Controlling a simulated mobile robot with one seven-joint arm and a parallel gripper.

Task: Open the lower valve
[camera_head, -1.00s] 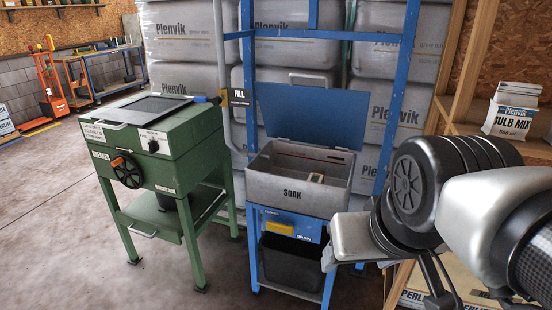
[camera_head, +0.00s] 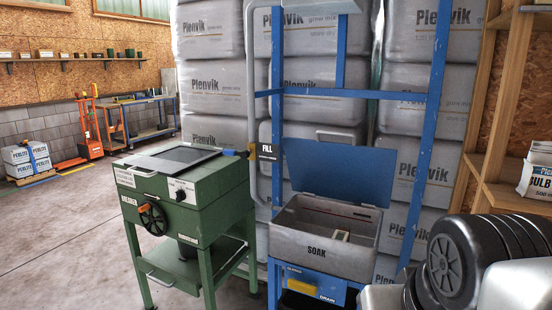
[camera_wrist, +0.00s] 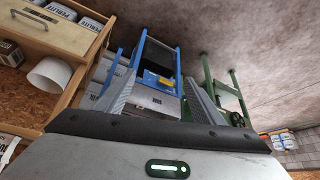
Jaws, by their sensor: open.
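The lower valve is a yellow handle (camera_head: 302,287) at the DRAIN label, on the blue frame below the grey SOAK tank (camera_head: 312,252). It also shows small in the wrist view (camera_wrist: 165,82), where the picture is turned over. The upper valve, at the FILL label (camera_head: 266,152), is on the pipe at the tank's upper left. My gripper (camera_wrist: 160,92) is open and empty, with its two fingers spread; the tank and yellow handle appear between them, some distance off. In the head view only my arm shows, at the lower right; the gripper's fingers are out of sight.
A green machine (camera_head: 180,200) with a handwheel stands left of the tank. The tank's blue lid (camera_head: 335,172) is raised. Stacked grey bags (camera_head: 315,105) fill the back. A wooden shelf (camera_head: 510,205) stands at right. Open floor (camera_head: 70,240) lies at left.

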